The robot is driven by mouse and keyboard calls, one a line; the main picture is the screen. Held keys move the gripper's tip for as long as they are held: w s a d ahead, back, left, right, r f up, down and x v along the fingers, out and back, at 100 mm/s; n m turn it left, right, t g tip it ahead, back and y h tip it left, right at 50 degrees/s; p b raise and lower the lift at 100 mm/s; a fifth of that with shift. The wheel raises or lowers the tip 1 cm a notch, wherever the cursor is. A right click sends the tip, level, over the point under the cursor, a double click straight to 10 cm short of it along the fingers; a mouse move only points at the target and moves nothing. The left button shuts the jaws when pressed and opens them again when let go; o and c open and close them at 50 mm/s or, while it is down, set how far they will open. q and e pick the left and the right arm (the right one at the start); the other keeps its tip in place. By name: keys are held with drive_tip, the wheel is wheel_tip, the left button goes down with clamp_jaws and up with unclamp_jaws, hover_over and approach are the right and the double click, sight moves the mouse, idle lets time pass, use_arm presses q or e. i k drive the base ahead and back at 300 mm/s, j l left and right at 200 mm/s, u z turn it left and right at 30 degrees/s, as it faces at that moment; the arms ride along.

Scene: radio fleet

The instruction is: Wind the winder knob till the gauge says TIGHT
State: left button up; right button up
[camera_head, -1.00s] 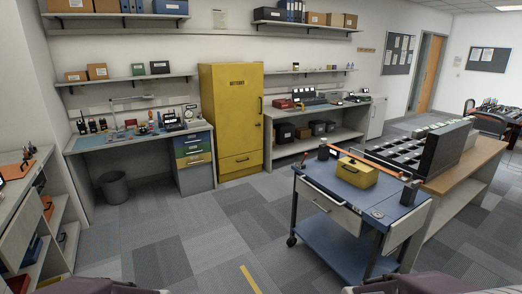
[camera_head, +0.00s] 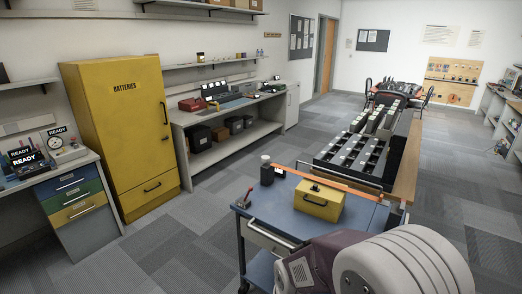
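A blue cart (camera_head: 295,216) stands at the lower middle. An orange strap (camera_head: 338,183) runs across its top, above or against a yellow box (camera_head: 320,201). A dark post with a round knob-like top (camera_head: 266,161) stands at the strap's left end; it may be the winder knob. A small round dial (camera_head: 55,142) stands on the left bench among READY signs; I cannot tell whether it is the task's gauge. No TIGHT reading is legible. My arm covers the cart's near right part. Neither gripper shows.
A long wooden-edged table (camera_head: 405,168) with black compartment trays (camera_head: 352,156) stands behind the cart. A yellow BATTERIES cabinet (camera_head: 130,135) and a grey shelf bench (camera_head: 228,118) line the left wall. Carpet is clear between them and the cart.

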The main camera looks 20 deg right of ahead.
sight(265, 159)
drive_tip(key=i+j+z, duration=0.1)
drive_tip(key=i+z, duration=0.2)
drive_tip(key=z, duration=0.15)
drive_tip(key=i+j+z, duration=0.25)
drive_tip(key=z, duration=0.2)
drive_tip(key=i+j+z, duration=0.55)
drive_tip(key=j+z, duration=0.15)
drive_tip(key=z, duration=0.2)
drive_tip(key=i+j+z, duration=0.1)
drive_tip(key=j+z, duration=0.35)
drive_tip(key=i+j+z, duration=0.55)
drive_tip(key=j, duration=0.25)
